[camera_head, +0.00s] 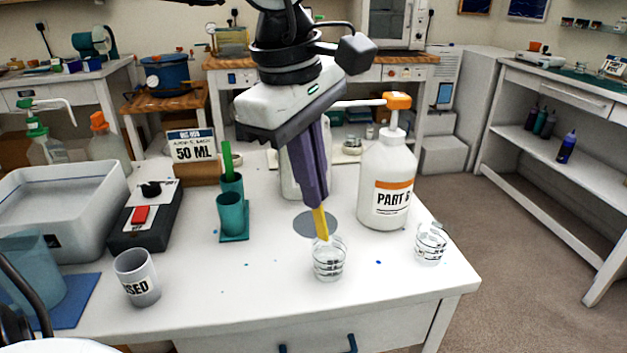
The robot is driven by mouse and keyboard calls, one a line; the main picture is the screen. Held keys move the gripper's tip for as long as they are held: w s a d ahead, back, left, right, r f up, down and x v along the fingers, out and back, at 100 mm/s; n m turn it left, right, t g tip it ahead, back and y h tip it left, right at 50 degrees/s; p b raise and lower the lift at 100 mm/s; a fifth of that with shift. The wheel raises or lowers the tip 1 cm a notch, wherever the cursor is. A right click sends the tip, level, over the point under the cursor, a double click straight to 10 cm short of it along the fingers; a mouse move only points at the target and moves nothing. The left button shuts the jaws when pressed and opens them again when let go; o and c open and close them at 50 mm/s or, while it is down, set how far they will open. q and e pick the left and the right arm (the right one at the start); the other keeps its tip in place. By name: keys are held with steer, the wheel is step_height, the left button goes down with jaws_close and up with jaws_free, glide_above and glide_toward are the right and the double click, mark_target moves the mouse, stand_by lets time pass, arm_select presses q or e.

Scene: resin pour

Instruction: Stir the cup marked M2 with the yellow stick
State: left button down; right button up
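A second clear cup (430,243) stands to the right, near the table's right edge. Both cups carry dark markings, but I cannot read M2 on either.
The white PART B pump bottle (390,185) stands just behind the cups. A teal holder (232,215) with a green stick (227,160) is to the left. A cup marked USED (137,278), a scale (146,215) and a white tub (60,205) stand further left. The front middle is clear.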

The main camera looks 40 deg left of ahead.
arm_select(q)
steer(key=shift+r+p, duration=2.1)
steer(key=shift+r, duration=0.5)
steer(key=shift+f, duration=0.1)
